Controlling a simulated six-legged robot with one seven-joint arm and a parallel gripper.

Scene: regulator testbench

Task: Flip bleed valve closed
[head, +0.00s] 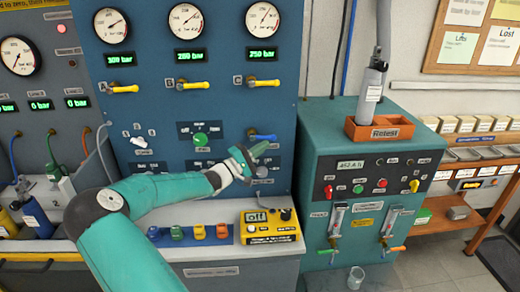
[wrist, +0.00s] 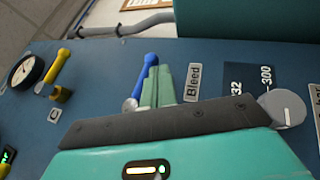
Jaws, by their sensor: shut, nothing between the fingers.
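The bleed valve is a small blue lever on the blue panel, with a "Bleed" label (wrist: 193,82) beside it in the wrist view. In the head view the blue lever (head: 264,137) lies roughly level, pointing right. In the wrist view the lever (wrist: 144,70) runs up from a silver pivot. My gripper (head: 260,148) is just below the lever in the head view. In the wrist view my gripper's green fingers (wrist: 158,78) are together and empty, right beside the lever. Whether they touch it I cannot tell; they hide part of its side.
A grey selector knob (wrist: 284,109) is near the gripper. Valve C's yellow lever (head: 263,83) is above it, under a gauge (head: 262,20). A green knob (head: 200,139) is to the left. A teal cabinet (head: 315,150) stands to the right. A yellow meter (head: 268,226) sits on the ledge below.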

